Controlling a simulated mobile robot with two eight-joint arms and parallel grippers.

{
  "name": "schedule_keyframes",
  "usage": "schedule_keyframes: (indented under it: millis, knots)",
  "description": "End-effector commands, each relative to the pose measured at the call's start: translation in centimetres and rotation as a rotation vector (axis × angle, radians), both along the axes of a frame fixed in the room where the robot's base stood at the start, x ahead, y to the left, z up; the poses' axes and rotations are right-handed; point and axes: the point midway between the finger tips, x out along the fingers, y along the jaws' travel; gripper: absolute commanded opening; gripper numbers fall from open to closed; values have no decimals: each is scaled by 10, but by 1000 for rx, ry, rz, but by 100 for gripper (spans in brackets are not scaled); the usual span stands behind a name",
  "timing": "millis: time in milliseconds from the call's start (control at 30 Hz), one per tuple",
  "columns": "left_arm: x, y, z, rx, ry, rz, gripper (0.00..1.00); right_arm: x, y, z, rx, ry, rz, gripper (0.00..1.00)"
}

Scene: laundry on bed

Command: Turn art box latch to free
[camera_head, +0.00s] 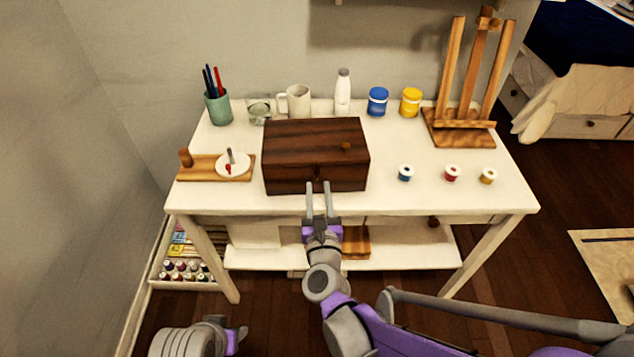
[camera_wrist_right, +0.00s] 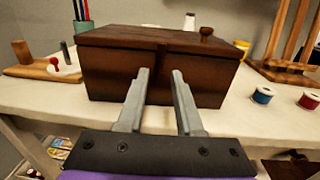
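The art box (camera_head: 315,144) is a dark wooden box with its lid closed, standing near the front edge of the white table. In the right wrist view the box (camera_wrist_right: 110,72) fills the upper middle. My left gripper (camera_head: 236,338) is low at the bottom left, away from the table.
Behind stand a brush cup (camera_head: 217,107), a mug (camera_head: 297,101), a white bottle (camera_head: 342,92) and an easel (camera_head: 462,140). A round knob (camera_wrist_right: 206,33) is on the lid.

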Motion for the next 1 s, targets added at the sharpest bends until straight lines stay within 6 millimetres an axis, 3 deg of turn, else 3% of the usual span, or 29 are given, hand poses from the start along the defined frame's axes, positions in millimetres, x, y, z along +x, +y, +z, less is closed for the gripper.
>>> schedule_keyframes:
  millis: [200,567,767,1000]
  knots:
    - [0,0,-3,0,1,0,50,25,1,0,-1,0,0,35]
    - [0,0,-4,0,1,0,50,30,2,0,-1,0,1,35]
    - [0,0,-4,0,1,0,50,30,2,0,-1,0,1,0]
    - [0,0,-4,0,1,0,50,30,2,0,-1,0,1,0]
